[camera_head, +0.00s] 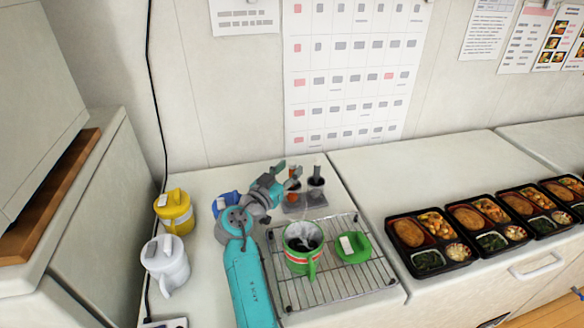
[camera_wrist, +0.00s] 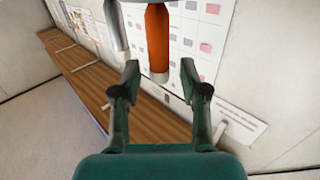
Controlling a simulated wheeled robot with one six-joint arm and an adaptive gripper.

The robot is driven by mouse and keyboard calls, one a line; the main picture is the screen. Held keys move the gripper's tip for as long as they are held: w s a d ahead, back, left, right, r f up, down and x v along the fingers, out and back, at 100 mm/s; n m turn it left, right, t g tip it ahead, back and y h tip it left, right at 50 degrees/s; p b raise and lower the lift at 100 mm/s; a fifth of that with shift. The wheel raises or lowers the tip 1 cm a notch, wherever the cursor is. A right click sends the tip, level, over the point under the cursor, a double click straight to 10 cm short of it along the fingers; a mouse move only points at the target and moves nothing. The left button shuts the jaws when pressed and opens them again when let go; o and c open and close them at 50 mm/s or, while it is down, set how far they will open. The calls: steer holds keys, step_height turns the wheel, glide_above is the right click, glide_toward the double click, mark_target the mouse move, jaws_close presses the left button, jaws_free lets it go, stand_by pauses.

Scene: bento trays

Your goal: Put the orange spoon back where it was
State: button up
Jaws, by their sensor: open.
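The orange spoon's handle (camera_wrist: 158,38) shows in the wrist view, with a pale end cap close to the gap between my fingertips. In the head view a small patch of the orange spoon (camera_head: 293,184) shows at the grey holder (camera_head: 294,208), partly hidden by my gripper. My gripper (camera_head: 288,171) is at the left side of the holder. In the wrist view my gripper (camera_wrist: 160,78) has its two fingers spread, with nothing held. I cannot tell how deep the handle lies between them.
A grey handle (camera_wrist: 115,25) stands beside the orange one. A wire rack (camera_head: 340,290) holds a green mug (camera_head: 302,262) and a green lid (camera_head: 353,247). Yellow (camera_head: 174,212), white (camera_head: 165,264) and blue (camera_head: 224,204) mugs stand at left. Bento trays (camera_head: 432,270) line the right.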

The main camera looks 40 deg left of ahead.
steer(key=s, duration=0.9)
steer(key=shift+s+d, duration=0.4)
steer(key=shift+d, duration=0.05)
